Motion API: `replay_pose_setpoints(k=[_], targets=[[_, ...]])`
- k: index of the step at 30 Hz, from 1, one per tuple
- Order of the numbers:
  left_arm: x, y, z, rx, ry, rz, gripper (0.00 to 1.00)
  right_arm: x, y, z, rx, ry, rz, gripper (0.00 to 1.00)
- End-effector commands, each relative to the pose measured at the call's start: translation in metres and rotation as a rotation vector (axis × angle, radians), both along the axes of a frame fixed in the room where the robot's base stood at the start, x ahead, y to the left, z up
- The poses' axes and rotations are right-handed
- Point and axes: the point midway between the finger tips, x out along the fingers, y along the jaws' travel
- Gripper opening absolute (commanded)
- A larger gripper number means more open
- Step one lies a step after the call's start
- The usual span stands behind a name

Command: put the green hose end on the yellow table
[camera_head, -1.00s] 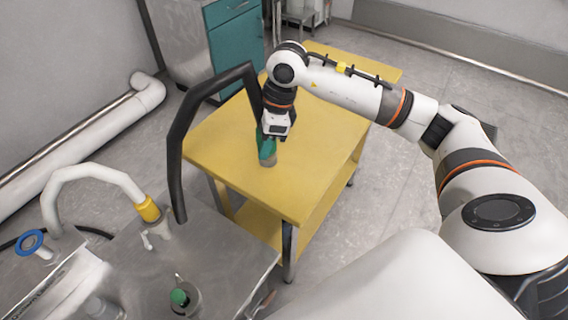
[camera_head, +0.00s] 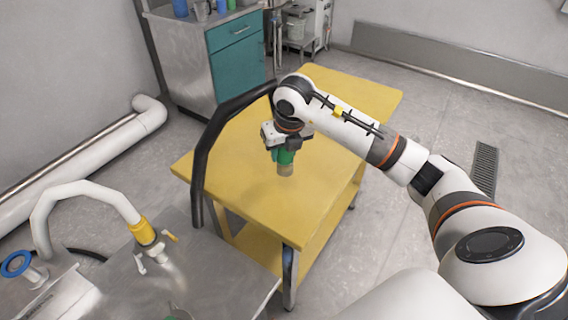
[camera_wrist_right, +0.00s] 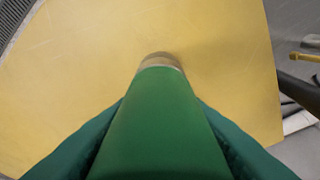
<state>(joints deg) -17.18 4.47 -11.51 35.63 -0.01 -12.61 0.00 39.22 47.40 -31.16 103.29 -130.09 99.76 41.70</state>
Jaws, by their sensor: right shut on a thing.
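The green hose end (camera_head: 284,156) is in my right gripper (camera_head: 283,150), which is shut on it. It points down over the yellow table (camera_head: 240,190), with its tan tip low over the tabletop; I cannot tell if the tip touches. In the right wrist view the green hose end (camera_wrist_right: 160,120) fills the middle, its tan tip (camera_wrist_right: 161,61) against the yellow tabletop (camera_wrist_right: 70,75). A black hose (camera_head: 203,145) arches up from the metal counter toward my right gripper. My left gripper is not in view.
A metal counter (camera_head: 215,275) with a white pipe (camera_head: 85,190), a yellow collar (camera_head: 143,232) and a blue valve wheel (camera_head: 16,263) stands at the lower left. A teal cabinet (camera_head: 238,65) stands behind. Much of the tabletop is clear.

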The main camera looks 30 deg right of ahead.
Motion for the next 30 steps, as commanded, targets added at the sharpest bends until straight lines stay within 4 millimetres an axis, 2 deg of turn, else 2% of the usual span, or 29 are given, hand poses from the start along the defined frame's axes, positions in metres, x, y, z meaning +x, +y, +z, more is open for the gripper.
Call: replay_pose_setpoints(k=[4, 10, 21, 22, 25, 30], targets=[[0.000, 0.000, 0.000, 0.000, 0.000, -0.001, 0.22, 0.000, 0.000, -0.011, 0.001, -0.001, 0.000, 0.02], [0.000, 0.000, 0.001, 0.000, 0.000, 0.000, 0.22, 0.000, 0.000, -0.037, 0.000, -0.001, 0.002, 0.02], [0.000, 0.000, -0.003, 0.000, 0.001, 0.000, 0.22, 0.000, 0.000, -0.043, 0.000, -0.003, 0.003, 0.02], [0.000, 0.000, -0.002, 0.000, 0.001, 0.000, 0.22, 0.000, 0.000, -0.043, 0.000, -0.001, 0.004, 0.44], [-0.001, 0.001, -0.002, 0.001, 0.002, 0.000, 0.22, 0.000, 0.000, -0.043, 0.000, 0.000, 0.004, 0.60], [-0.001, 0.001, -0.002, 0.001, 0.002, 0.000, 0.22, 0.000, 0.000, -0.043, 0.000, 0.000, 0.004, 0.61]])
